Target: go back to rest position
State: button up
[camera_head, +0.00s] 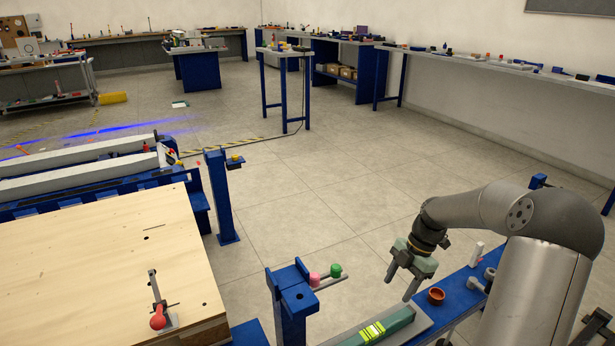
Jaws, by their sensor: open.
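My gripper (398,284) is at the lower right, at the end of my grey arm, with its fingers pointing down. It is open and nothing shows between its fingers. It hangs above the back end of a grey tray (425,322). A green spirit level (385,328) lies in that tray, below and to the left of the gripper and apart from it.
A red-brown cup (436,296) stands on a blue bench (462,290) right of the gripper. Pink and green knobs (335,270) sit beside a blue post (292,295). A wooden board (100,265) fills the lower left. Open floor (330,200) lies beyond.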

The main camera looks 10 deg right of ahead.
jog(key=s+a+r+m+h+p, duration=0.1)
jog(key=s+a+r+m+p, duration=0.1)
jog(key=a+r+p, duration=0.3)
jog(key=s+a+r+m+h+p, duration=0.1)
jog(key=a+r+m+p, duration=0.1)
jog(key=r, duration=0.5)
jog(key=s+a+r+m+h+p, duration=0.1)
jog(key=s+a+r+m+p, duration=0.6)
jog(key=s+r+m+p, duration=0.1)
jog(key=s+a+r+m+t+p, duration=0.1)
jog(key=s+a+r+m+p, duration=0.6)
jog(key=r, duration=0.8)
jog(key=s+m+p, duration=0.1)
jog(key=s+p, duration=0.2)
jog(key=s, duration=0.2)
jog(key=shift+s+r+m+t+h, duration=0.2)
jog(key=shift+r+m+t+h, duration=0.1)
jog(key=shift+m+h, duration=0.1)
